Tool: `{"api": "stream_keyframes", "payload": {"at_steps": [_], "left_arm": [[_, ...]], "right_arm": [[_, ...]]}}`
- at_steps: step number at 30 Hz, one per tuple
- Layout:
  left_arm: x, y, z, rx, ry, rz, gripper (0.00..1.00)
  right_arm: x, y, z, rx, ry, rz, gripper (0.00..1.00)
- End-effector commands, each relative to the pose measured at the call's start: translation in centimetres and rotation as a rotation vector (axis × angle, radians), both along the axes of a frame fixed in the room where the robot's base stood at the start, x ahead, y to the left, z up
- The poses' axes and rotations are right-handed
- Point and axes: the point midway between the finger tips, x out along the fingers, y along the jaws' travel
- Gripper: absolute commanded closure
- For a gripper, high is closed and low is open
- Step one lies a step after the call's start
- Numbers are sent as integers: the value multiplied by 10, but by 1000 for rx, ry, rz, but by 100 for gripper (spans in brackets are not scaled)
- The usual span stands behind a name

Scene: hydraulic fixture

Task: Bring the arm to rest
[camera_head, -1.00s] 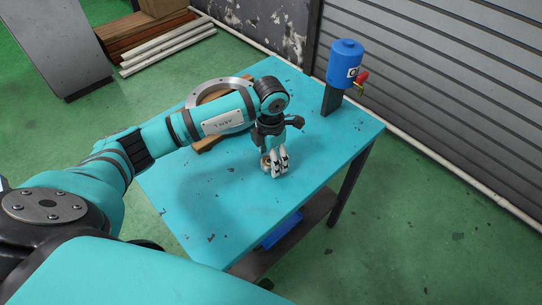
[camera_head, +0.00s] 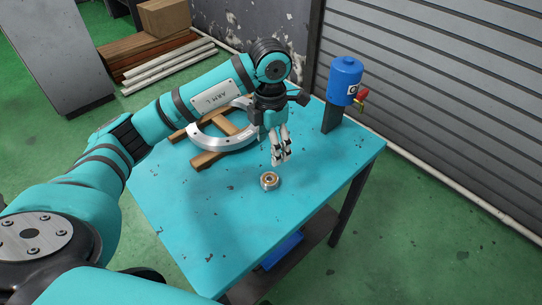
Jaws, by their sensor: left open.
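My left arm reaches in from the left over the turquoise table (camera_head: 220,240). My left gripper (camera_head: 281,161) is open and empty, pointing down above the table. A small round metal part with a brownish centre (camera_head: 270,181) sits on the table just below and slightly left of the fingertips, apart from them. My right gripper does not show.
A silver ring (camera_head: 207,143) leans on wooden blocks (camera_head: 207,160) behind my arm, partly hidden by it. A blue cylinder (camera_head: 345,78) with a red fitting stands on a dark post at the table's back right corner. The table's front is clear.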

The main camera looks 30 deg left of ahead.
Motion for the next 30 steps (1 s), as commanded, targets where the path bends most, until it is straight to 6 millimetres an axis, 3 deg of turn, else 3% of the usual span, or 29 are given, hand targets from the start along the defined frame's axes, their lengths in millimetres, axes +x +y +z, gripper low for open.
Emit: {"api": "stream_keyframes", "payload": {"at_steps": [18,30], "left_arm": [[0,0,7,0,0,0,31],[0,0,70,0,0,0,31]], "right_arm": [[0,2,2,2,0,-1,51],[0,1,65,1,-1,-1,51]]}}
